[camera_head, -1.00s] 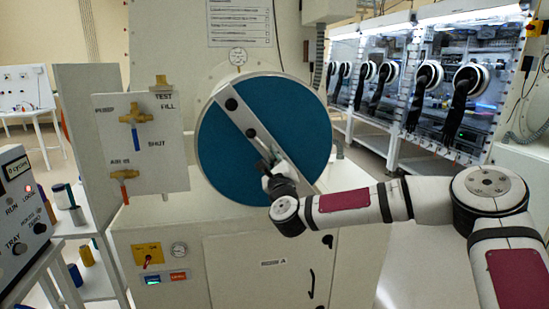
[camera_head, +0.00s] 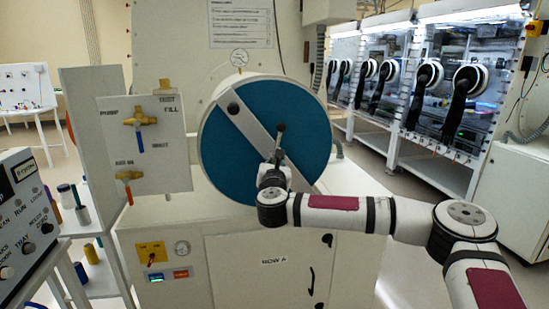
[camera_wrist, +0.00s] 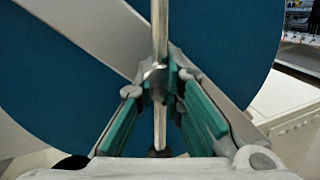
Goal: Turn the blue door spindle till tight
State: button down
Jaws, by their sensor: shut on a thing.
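The round blue door (camera_head: 305,115) faces me on the pale chamber, with a grey bar (camera_head: 245,120) lying diagonally across it. The spindle's handle (camera_head: 280,138) stands near the door's middle, with a dark knob at its upper end. My gripper (camera_head: 275,163) is at the handle, in front of the door's lower middle. In the wrist view, the handle is a shiny metal rod (camera_wrist: 160,28) running upright. The green-padded fingers of my gripper (camera_wrist: 161,80) close on it from both sides. The blue door (camera_wrist: 225,35) fills the background. The spindle's centre is partly hidden.
A valve panel (camera_head: 175,155) with brass valves stands left of the door. A cabinet door (camera_head: 260,275) with a dark pull handle is below. A control box (camera_head: 25,205) is at the left edge. Glove ports (camera_head: 470,80) line the right side, with open floor before them.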

jog(key=shift+f+m+g+p, duration=0.1)
jog(key=shift+m+g+p, duration=0.4)
jog(key=shift+m, duration=1.2)
jog(key=c, duration=1.7)
grip_release()
jog(key=shift+o, duration=0.2)
jog(key=shift+s, duration=0.15)
jog(key=s, duration=1.1)
jog(key=shift+s+d, duration=0.3)
jog(key=shift+s, duration=0.05)
